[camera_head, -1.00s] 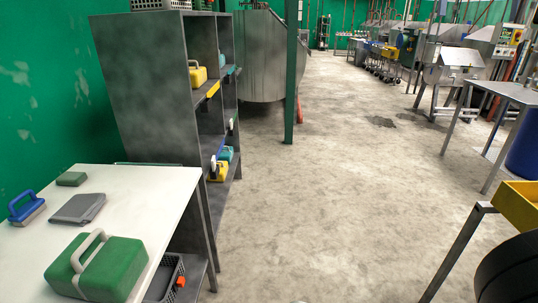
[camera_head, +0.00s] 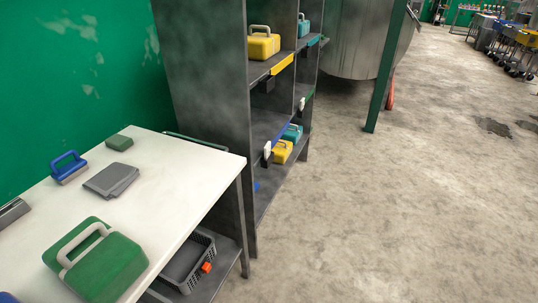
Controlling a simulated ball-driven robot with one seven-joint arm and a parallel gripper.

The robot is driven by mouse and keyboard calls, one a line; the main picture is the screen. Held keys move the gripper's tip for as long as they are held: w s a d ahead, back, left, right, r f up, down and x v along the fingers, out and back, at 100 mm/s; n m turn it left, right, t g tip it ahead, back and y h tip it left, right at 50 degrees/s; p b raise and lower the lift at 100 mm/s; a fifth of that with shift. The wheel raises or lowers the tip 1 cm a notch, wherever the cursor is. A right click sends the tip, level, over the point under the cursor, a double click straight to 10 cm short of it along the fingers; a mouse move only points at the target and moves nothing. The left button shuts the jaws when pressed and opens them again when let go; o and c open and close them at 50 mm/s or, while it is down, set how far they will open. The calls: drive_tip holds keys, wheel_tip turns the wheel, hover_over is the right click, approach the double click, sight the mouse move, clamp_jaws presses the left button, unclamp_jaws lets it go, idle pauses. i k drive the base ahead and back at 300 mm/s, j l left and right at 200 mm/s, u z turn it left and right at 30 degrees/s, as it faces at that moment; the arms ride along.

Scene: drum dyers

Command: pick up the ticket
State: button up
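I cannot make out for certain which thing is the ticket. Two small white pieces show on the grey shelf unit (camera_head: 203,85): one white piece (camera_head: 267,150) at the front edge of a lower shelf and another white piece (camera_head: 301,104) farther back. They are too small to tell what they are. A small orange piece (camera_head: 206,267) lies at the rim of a grey basket (camera_head: 186,287) under the white table. My gripper is not in view.
The white table (camera_head: 175,185) at left bears a green case (camera_head: 112,268), a folded grey cloth (camera_head: 111,180), a blue-handled brush (camera_head: 69,167) and a green block (camera_head: 119,142). Yellow and teal cases stand on the shelves.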

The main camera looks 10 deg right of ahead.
sight(267, 149)
drive_tip(key=i+l, duration=0.35)
drive_tip(key=i, duration=0.15)
drive_tip(key=i+l, duration=0.3)
drive_tip(key=i, duration=0.2)
drive_tip(key=i+l, duration=0.35)
drive_tip(key=i, duration=0.2)
drive_tip(key=i+l+u, duration=0.1)
drive_tip(key=i+l, duration=0.2)
drive_tip(key=i, duration=0.2)
